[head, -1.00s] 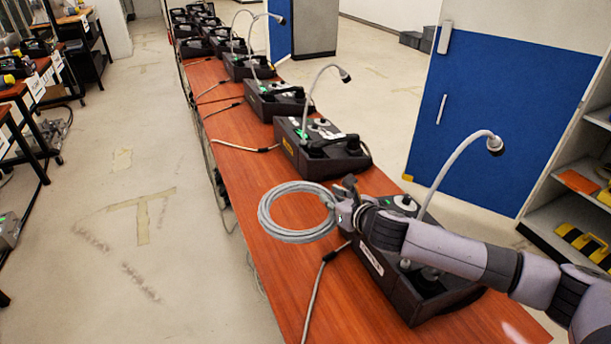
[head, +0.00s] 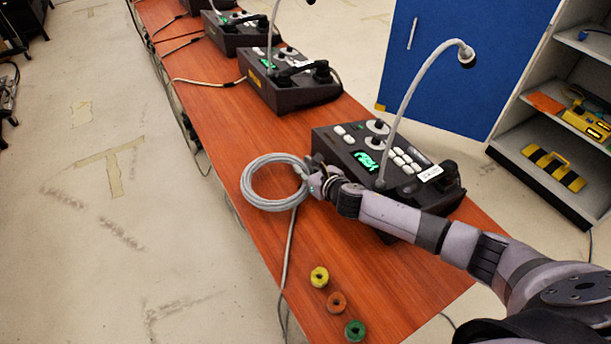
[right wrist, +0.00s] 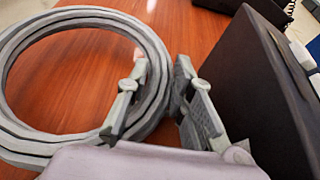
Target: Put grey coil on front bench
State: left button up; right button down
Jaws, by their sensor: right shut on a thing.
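The grey coil (head: 248,190) is a thick ring of wound cable. It shows over the left part of the wooden bench (head: 330,262) in the head view. My right gripper (head: 308,172) is shut on the right side of the coil's ring, and one finger shows inside the ring in the right wrist view (right wrist: 160,95). The coil (right wrist: 25,85) fills the left of that view, over the bench top. Whether it touches the wood I cannot tell. My left gripper is not in view.
A dark paging phone (head: 335,140) with a gooseneck microphone stands right beside my right gripper. Yellow (head: 319,277), orange (head: 337,302) and green (head: 355,331) rolls lie nearer on the bench. A cable runs below the coil. More phones stand farther back.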

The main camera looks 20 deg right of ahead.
notch_tip(320, 180, down, 3)
jog(key=shift+r, duration=0.1)
jog(key=shift+b, duration=0.3)
jog(key=c, duration=1.4)
grip_release()
jog(key=v, duration=1.2)
jog(key=shift+p, duration=0.3)
